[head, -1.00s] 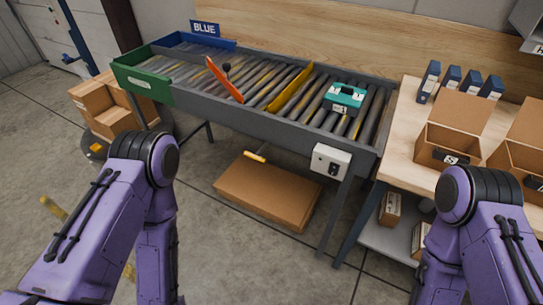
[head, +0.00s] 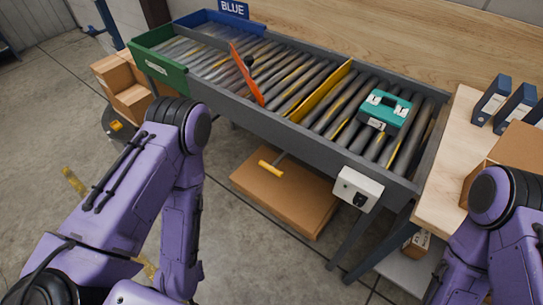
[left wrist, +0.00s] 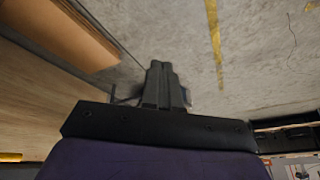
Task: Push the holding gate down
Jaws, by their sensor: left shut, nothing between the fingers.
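A yellow plate, which looks like the holding gate (head: 320,91), stands up across the roller conveyor (head: 290,120) in the head view. A teal strapped tote (head: 386,111) rests on the rollers to its right, apart from it. An orange paddle (head: 246,74) with a dark knob stands at an angle to its left. My left arm comes in at the lower left of the head view, its gripper out of that frame. In the left wrist view my left gripper (left wrist: 166,66) is shut and empty, with floor behind it. My right gripper is out of view.
A green bin (head: 158,62) and a blue bin under a BLUE sign (head: 233,8) are at the conveyor's far left end. A grey switch box (head: 357,188) is on its front. A yellow-ended bar (head: 271,168) shows below, above a flat carton. A wooden bench (head: 463,150) stands right.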

